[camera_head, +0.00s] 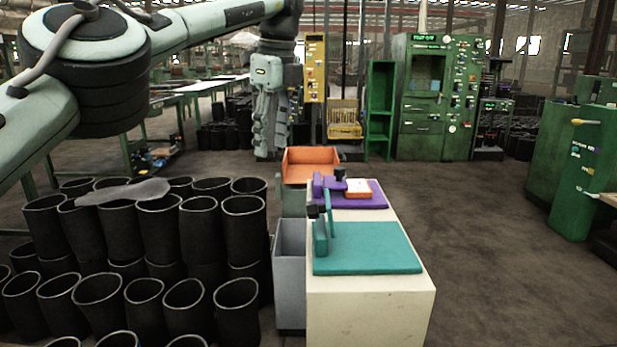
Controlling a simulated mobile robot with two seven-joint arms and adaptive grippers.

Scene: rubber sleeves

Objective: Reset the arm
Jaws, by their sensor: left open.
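My left arm comes in from the upper left and reaches across the top of the view. My right arm and gripper are not in view. Black rubber sleeves (244,225) stand upright in stacked rows at the lower left, well apart from the left gripper. A grey flat piece (125,192) shows over the top of the sleeves.
A cream workbench (370,312) carries a teal plate (367,248) and a purple fixture (372,196). A grey bin (289,262) stands beside it, and an orange bin (311,168) behind. Green machines (438,100) stand at the back.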

